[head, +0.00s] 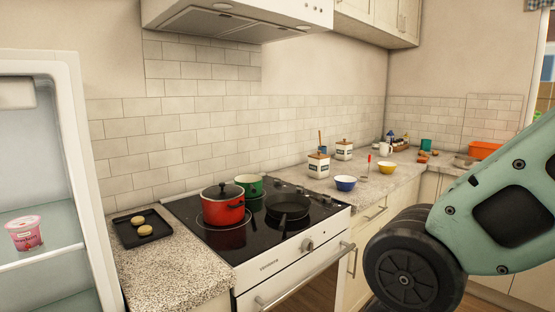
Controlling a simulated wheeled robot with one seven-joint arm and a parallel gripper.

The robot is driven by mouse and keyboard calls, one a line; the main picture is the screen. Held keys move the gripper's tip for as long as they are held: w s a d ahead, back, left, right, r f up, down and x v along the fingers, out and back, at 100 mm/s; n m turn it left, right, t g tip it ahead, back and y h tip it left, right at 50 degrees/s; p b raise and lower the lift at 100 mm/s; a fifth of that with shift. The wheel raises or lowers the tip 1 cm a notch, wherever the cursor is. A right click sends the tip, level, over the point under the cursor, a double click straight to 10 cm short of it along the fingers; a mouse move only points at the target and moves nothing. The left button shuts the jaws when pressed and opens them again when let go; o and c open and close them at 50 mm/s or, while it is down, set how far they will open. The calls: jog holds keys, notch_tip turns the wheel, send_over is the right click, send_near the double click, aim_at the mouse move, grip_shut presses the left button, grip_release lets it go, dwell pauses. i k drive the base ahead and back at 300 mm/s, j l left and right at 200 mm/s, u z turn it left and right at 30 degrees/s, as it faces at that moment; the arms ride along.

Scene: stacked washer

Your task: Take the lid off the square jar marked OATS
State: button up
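Two white square jars with dark label bands and wooden lids stand on the counter right of the stove. The nearer jar (319,166) has its lid (319,154) on. The farther jar (344,151) stands behind it to the right, also with its lid on. The labels are too small to read, so I cannot tell which is marked OATS. My arm fills the lower right of the head view, well in front of the counter. My gripper is not in view.
The stove (225,238) holds a red lidded pot (223,208), a green pot (249,187) and a dark pan (288,206). A blue bowl (345,183) and a yellow bowl (387,168) stand near the jars. An open fridge (85,180) is at left.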

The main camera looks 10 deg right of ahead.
aim_at(319, 155)
jog(key=i+l+u, duration=0.2)
jog(key=u, duration=0.25)
jog(key=i+l+u, duration=0.15)
jog(key=u, duration=0.25)
jog(key=i+l+u, duration=0.15)
jog(key=l+u, duration=0.3)
jog(key=j, duration=0.1)
